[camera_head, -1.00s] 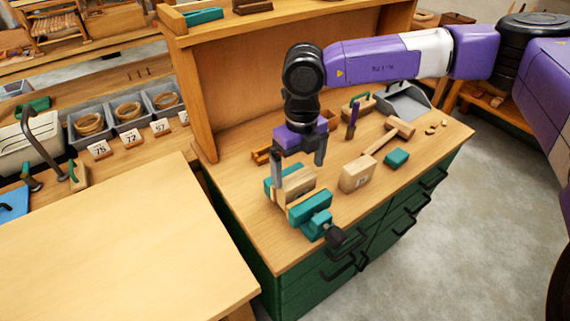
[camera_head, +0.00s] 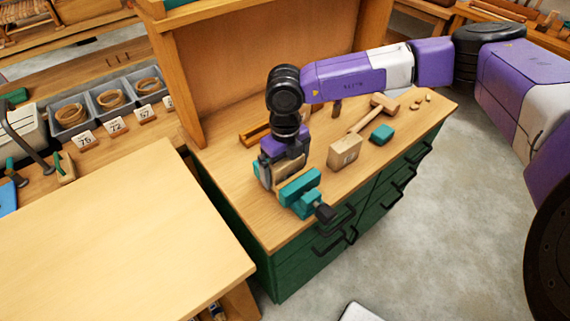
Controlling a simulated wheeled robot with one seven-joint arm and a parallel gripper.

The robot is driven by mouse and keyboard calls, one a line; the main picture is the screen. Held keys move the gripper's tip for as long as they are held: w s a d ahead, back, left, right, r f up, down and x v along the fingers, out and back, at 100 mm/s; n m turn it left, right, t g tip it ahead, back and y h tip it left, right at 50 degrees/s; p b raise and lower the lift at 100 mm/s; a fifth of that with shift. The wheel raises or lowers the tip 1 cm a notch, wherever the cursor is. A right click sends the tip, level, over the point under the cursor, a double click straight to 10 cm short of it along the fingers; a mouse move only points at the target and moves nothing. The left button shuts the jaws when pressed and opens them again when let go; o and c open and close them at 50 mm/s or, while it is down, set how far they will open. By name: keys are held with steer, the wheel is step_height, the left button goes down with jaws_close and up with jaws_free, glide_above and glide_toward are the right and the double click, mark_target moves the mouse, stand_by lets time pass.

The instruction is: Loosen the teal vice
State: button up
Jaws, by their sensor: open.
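The teal vice (camera_head: 306,196) stands at the near left corner of the workbench, with a black screw handle (camera_head: 325,214) at its front right end. A pale wooden piece (camera_head: 287,183) sits between its jaws. My gripper (camera_head: 281,174) points down over the rear of the vice, with its open fingers low around the wooden piece. The fingertips are partly hidden, so I cannot tell whether they touch it. The back jaw of the vice is mostly hidden by my gripper.
The green cabinet (camera_head: 290,270) has black drawer handles. A light wooden table (camera_head: 110,230) fills the lower left.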

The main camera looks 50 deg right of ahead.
steer(key=c, duration=1.3)
steer(key=shift+s+a, duration=0.1)
steer(key=shift+s, duration=0.2)
steer(key=o, duration=1.3)
steer(key=shift+r, duration=0.2)
